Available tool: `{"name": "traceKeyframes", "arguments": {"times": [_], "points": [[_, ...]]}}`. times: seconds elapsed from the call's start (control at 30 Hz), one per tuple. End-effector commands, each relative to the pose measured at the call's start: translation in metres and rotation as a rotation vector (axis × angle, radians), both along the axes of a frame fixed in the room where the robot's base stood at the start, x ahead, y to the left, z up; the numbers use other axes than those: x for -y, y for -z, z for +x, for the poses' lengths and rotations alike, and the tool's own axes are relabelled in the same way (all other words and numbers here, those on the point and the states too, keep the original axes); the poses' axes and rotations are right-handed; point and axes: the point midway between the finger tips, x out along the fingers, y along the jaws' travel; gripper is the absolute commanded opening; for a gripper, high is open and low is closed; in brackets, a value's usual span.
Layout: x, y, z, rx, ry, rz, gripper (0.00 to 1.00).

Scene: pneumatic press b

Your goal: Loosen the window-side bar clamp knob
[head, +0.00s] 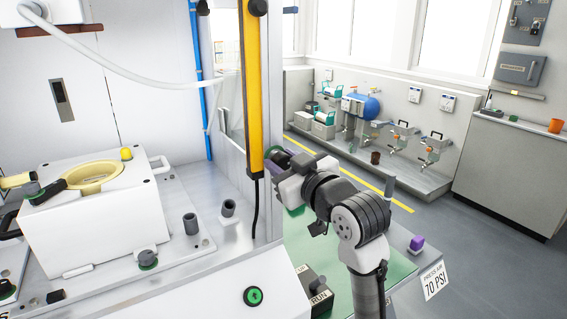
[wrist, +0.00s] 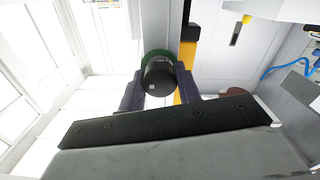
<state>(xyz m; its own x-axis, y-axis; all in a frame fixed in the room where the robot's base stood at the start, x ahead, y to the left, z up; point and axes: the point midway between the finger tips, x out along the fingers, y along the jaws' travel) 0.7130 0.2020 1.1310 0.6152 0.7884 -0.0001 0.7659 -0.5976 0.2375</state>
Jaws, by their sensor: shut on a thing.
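In the wrist view, a round black knob (wrist: 158,82) with a green ring (wrist: 157,53) behind it sits between the two dark purple fingers of my gripper (wrist: 160,88). The fingers are shut on the knob's sides. A yellow upright bar (wrist: 188,58) runs behind it. In the head view, my gripper (head: 276,162) reaches the right side of the yellow bar (head: 252,85). The gripped knob is mostly hidden there by the gripper and bar. Whether the knob has turned cannot be told.
A white fixture block (head: 95,205) with a cream ring stands on the left plate. A green button (head: 254,296) is on the front panel. A small purple piece (head: 416,243) lies at the table's right edge. Open grey floor (head: 440,225) lies right of my arm.

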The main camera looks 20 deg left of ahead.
Motion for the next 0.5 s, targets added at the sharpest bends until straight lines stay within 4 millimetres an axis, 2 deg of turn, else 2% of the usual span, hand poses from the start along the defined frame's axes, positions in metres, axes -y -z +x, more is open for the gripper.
{"name": "traceKeyframes", "arguments": {"times": [0.27, 0.5], "points": [[0.0003, 0.0027, -0.0001, 0.100, 0.002, -0.076, 0.11], [-0.0003, 0.0040, -0.0005, 0.264, 0.000, -0.205, 0.11]]}}
